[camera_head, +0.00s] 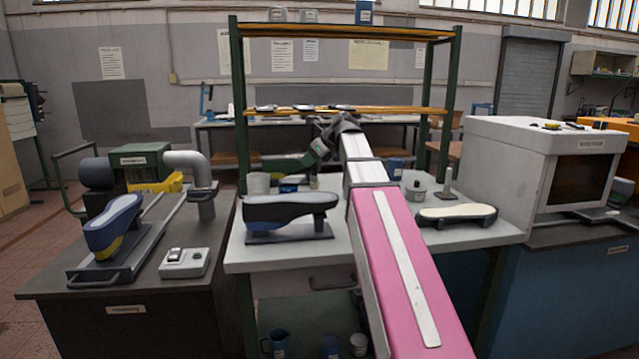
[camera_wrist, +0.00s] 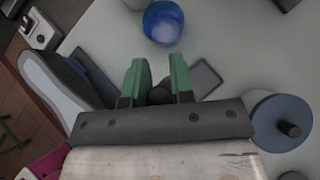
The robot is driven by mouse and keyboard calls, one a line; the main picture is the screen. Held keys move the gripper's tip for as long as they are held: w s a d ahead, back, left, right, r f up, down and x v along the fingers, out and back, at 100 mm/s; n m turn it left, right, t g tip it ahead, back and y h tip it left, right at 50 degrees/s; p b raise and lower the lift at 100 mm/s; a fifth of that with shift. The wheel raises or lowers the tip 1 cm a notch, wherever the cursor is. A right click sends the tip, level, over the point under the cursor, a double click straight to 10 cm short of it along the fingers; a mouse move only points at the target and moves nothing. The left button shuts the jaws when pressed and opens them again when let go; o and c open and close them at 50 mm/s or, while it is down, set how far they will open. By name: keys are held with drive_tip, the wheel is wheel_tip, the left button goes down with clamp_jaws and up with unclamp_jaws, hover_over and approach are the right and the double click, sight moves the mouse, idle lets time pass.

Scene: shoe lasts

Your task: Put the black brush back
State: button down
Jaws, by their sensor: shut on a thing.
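My gripper (camera_wrist: 159,68) shows in the wrist view with two green fingers either side of a small dark thing, which I take to be the black brush (camera_wrist: 160,92). It is closed on this thing. Only a small part of the brush shows between the fingers, and its bristles are hidden. The gripper is over the light worktable (camera_head: 262,259). A flat grey rectangular pad (camera_wrist: 207,80) lies just right of the fingers in the wrist view. In the head view my arm hides part of the table, and I cannot make out the brush.
A blue shoe last (camera_head: 290,210) stands at the table's left; it also shows in the wrist view (camera_wrist: 52,85). A blue round container (camera_wrist: 163,22) lies beyond the fingers. A lidded pot (camera_wrist: 280,118) is at right. A cream-soled last (camera_head: 457,214) is farther right. Shelf posts (camera_head: 240,100) flank the arm.

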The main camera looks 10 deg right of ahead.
drive_tip(key=w+d+f, duration=0.4)
drive_tip(key=w+f, duration=0.1)
drive_tip(key=f, duration=0.3)
drive_tip(key=shift+d, duration=0.2)
drive_tip(key=shift+f, duration=0.15)
drive_tip(key=c, duration=1)
unclamp_jaws()
drive_tip(key=v, duration=1.2)
